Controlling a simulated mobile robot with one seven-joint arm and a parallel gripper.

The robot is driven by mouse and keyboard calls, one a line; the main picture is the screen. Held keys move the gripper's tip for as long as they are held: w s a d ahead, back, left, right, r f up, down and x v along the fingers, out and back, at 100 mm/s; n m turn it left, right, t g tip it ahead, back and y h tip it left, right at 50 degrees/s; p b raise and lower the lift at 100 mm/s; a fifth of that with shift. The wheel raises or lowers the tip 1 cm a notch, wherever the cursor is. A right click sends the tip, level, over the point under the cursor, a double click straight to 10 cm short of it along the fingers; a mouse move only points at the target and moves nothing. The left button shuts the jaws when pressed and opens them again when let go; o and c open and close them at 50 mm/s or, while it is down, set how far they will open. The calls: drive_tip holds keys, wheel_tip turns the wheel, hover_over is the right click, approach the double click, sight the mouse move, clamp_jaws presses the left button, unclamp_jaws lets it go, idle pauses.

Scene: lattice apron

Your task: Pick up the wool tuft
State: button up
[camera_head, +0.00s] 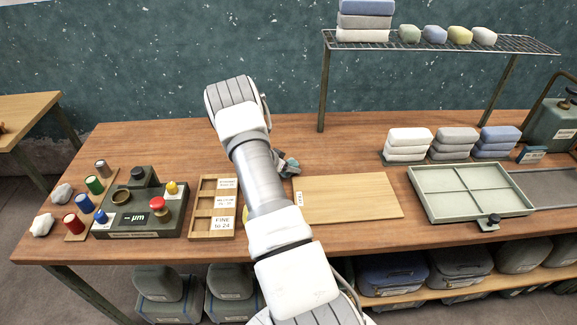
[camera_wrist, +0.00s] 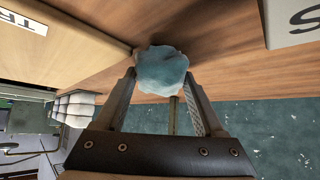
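The wool tuft (camera_wrist: 162,72), a lumpy pale blue-teal clump, sits between the fingertips of my gripper (camera_wrist: 161,76) in the wrist view. Both fingers meet its sides, and no gap shows on either side. My arm hides most of the gripper there. I cannot tell whether the tuft touches the table below it.
A wooden slotted holder (camera_head: 207,235) with labels and a dark green device (camera_head: 146,218) with knobs stand left of my arm. A divided green tray (camera_head: 425,207) and stacked soft blocks (camera_head: 454,143) are to the right. A wire rack (camera_head: 430,42) stands behind. Bare table lies at back left.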

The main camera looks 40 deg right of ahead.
drive_tip(key=o, duration=0.3)
drive_tip(key=shift+o, duration=0.2)
drive_tip(key=shift+r, duration=0.1)
